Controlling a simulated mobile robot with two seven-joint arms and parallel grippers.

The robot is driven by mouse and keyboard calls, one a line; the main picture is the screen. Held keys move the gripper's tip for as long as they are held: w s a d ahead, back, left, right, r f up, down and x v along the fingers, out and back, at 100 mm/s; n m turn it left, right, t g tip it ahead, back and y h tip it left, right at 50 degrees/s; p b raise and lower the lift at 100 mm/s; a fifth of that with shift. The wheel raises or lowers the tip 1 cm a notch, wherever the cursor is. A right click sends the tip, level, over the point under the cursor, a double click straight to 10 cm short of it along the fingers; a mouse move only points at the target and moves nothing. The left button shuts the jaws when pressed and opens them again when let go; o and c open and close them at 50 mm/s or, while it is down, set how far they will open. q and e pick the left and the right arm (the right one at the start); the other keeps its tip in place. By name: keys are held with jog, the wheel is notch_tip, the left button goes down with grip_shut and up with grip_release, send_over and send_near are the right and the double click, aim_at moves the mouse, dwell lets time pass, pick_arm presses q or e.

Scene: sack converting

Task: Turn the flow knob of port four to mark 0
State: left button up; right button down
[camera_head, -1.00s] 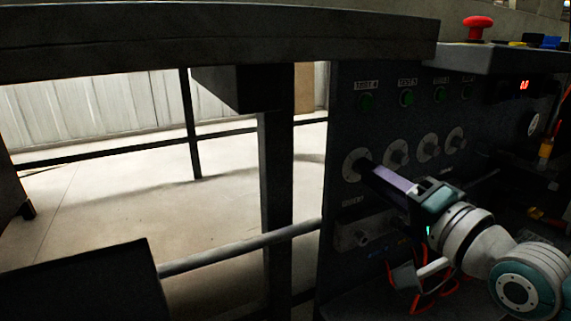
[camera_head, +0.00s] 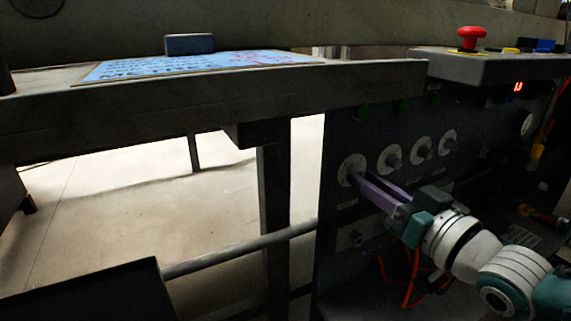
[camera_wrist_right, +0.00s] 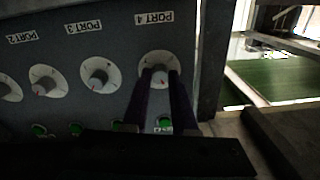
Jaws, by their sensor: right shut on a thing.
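The flow knob of port four (camera_wrist_right: 159,68) sits on a round pale dial (camera_wrist_right: 143,61) under the "PORT 4" label (camera_wrist_right: 154,18) in the right wrist view. In the head view its dial (camera_head: 346,163) is the leftmost of the row. My right gripper (camera_wrist_right: 160,77) has its two long purple fingers shut on this knob, one on each side. In the head view the right gripper (camera_head: 358,178) reaches it from the lower right. The fingers hide part of the knob and dial, so I cannot read its mark. My left gripper is not in view.
The knobs of port three (camera_wrist_right: 99,76) and port two (camera_wrist_right: 44,84) stand beside it on the dark panel. Green buttons (camera_wrist_right: 165,123) line the panel. A red stop button (camera_head: 472,38) tops the cabinet. Orange cables (camera_head: 411,275) hang below my gripper. A bench (camera_head: 200,115) is at left.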

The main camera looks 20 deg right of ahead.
jog(key=n, duration=2.1)
jog(key=shift+r+n+g+h, duration=0.15)
jog(key=shift+n+g+h, duration=0.15)
jog(key=shift+n+h, duration=0.1)
dwell(0.3)
jog(key=c, duration=0.7)
grip_release()
